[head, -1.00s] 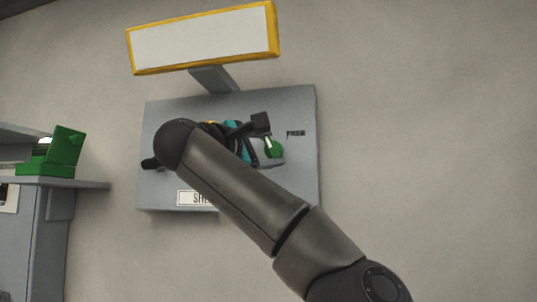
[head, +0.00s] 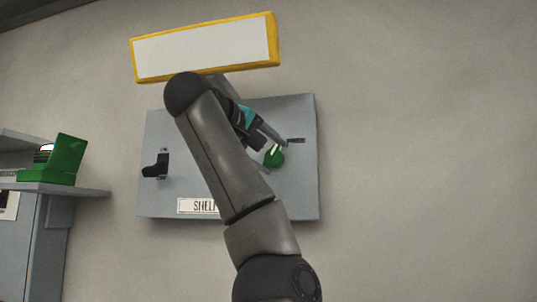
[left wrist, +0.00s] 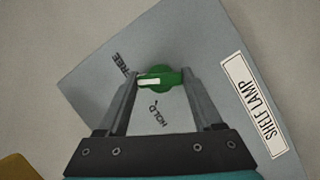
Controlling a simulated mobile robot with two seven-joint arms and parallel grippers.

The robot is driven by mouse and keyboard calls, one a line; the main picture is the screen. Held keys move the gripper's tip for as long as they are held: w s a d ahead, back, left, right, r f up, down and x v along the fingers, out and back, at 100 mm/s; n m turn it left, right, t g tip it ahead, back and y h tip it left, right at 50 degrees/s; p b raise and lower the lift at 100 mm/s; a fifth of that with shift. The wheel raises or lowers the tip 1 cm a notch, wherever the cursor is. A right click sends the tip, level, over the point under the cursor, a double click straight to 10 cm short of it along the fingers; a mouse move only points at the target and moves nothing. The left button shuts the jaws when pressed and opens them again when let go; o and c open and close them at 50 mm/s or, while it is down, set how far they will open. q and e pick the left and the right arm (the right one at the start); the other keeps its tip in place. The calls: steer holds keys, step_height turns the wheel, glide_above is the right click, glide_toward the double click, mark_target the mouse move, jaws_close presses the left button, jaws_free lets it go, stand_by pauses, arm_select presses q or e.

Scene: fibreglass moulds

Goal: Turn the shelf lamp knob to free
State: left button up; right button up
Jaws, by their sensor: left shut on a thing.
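The green knob (head: 274,157) sits on the grey shelf lamp panel (head: 300,190), right of the middle. It also shows in the left wrist view (left wrist: 160,78), with a white pointer line. My left gripper (left wrist: 161,76) is shut on the knob, one finger on each side of it. In the left wrist view the pointer lies between the FREE mark (left wrist: 123,65) and the HOLD mark (left wrist: 158,113). In the head view the pointer tilts up and right, towards the FREE mark (head: 296,140). My arm hides the panel's middle. My right gripper is not in view.
A yellow-framed lamp (head: 205,48) stands above the panel on a grey arm. A black switch (head: 156,165) is at the panel's left. A green box (head: 60,162) sits on a grey shelf (head: 85,190) at far left. The wall to the right is bare.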

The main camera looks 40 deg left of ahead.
arm_select(q)
steer(key=shift+m+g+y, duration=0.3)
steer(key=shift+m+g, duration=0.3)
steer(key=shift+m, duration=0.5)
steer(key=o, duration=1.4)
steer(key=shift+c, duration=0.2)
steer(key=shift+s, duration=0.1)
steer(key=b+v, duration=0.8)
steer(key=v, duration=0.7)
steer(key=shift+d+b, duration=0.25)
steer(key=shift+b, duration=0.1)
